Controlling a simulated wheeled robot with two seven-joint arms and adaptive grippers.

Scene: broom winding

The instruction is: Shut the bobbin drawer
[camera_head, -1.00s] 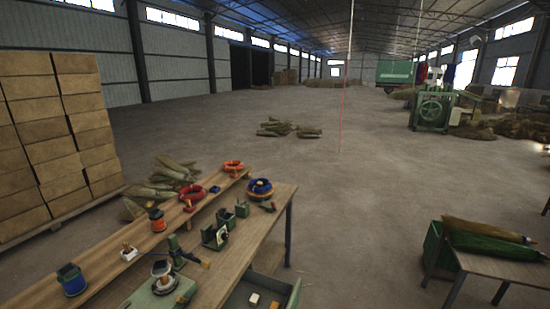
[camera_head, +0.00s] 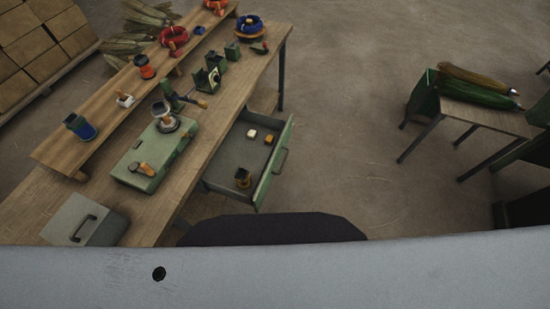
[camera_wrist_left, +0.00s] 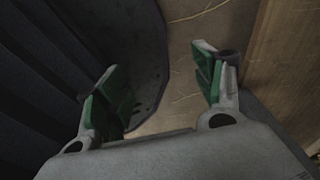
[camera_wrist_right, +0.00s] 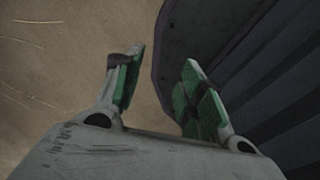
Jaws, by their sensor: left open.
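The bobbin drawer (camera_head: 222,158) is pulled out from under the workbench (camera_head: 228,92) in the head view. Its green front (camera_head: 273,165) carries a handle (camera_head: 280,160) facing right. Inside lie a dark bobbin (camera_head: 242,177) with an orange part, a white block (camera_head: 252,133) and a yellowish block (camera_head: 269,139). My left gripper (camera_wrist_left: 160,88) is open and empty in the left wrist view, beside my dark base. My right gripper (camera_wrist_right: 164,85) is open and empty in the right wrist view, above bare floor and my base. Neither gripper shows in the head view.
The bench holds a green winder (camera_head: 158,150), a grey box with a handle (camera_head: 85,220) and several spools. A side table (camera_head: 490,118) with a green bundle (camera_head: 478,94) stands to the right. Floor (camera_head: 345,130) between drawer and side table is clear.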

